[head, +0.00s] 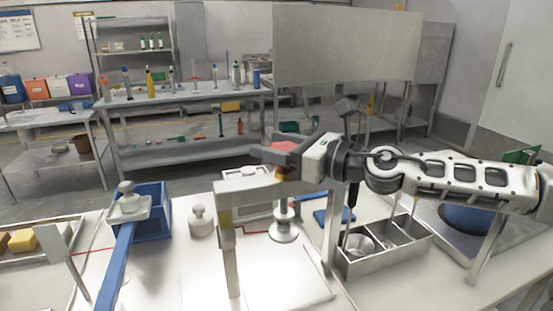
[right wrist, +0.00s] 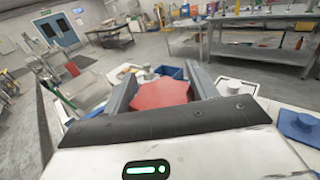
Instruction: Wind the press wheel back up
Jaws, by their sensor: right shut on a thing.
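The red press wheel (head: 284,147) sits at the top of the grey press frame (head: 228,245). Below the crossbar, a spindle ends in a round grey press foot (head: 285,232), above a pale base. My right gripper (head: 276,153) reaches in from the right and is shut on the wheel. In the right wrist view the wheel (right wrist: 160,94) lies between the two grey fingers of the gripper (right wrist: 158,82), and its near part is hidden by the gripper body. My left gripper is not in view.
A metal divided tray (head: 385,245) holding a bowl stands right of the press. A blue bin (head: 152,210) and a grey knobbed weight (head: 201,221) stand to its left. A blue bar (head: 115,265) runs toward the front. A blue round container (head: 465,218) is far right.

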